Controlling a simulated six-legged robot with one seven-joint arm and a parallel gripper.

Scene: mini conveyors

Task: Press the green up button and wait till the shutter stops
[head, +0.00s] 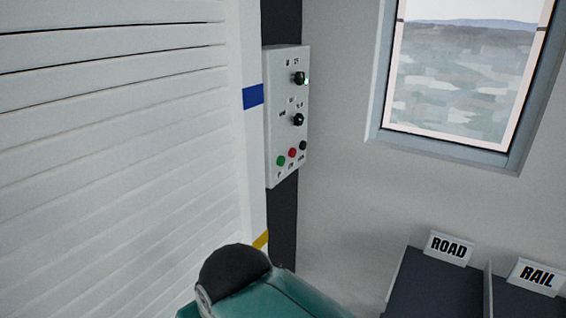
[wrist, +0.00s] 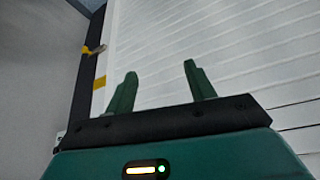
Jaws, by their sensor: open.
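The green button (head: 281,161) is at the lower left of a white control box (head: 287,110) in the head view. A red button (head: 292,153) and a black button (head: 303,145) sit in a row with it. Two black knobs are above, with a small green light by the upper one. The white slatted shutter (head: 110,150) fills the left of the head view; its bottom edge is not in view. In the wrist view my gripper (wrist: 160,85) is open and empty, with the shutter (wrist: 240,45) behind its fingers. The buttons are not visible in the wrist view.
A dark post (head: 284,225) carries the box beside the white shutter frame with blue and yellow marks. A window (head: 460,75) is at the upper right. Dark bins with ROAD (head: 449,248) and RAIL (head: 536,276) signs stand at the lower right.

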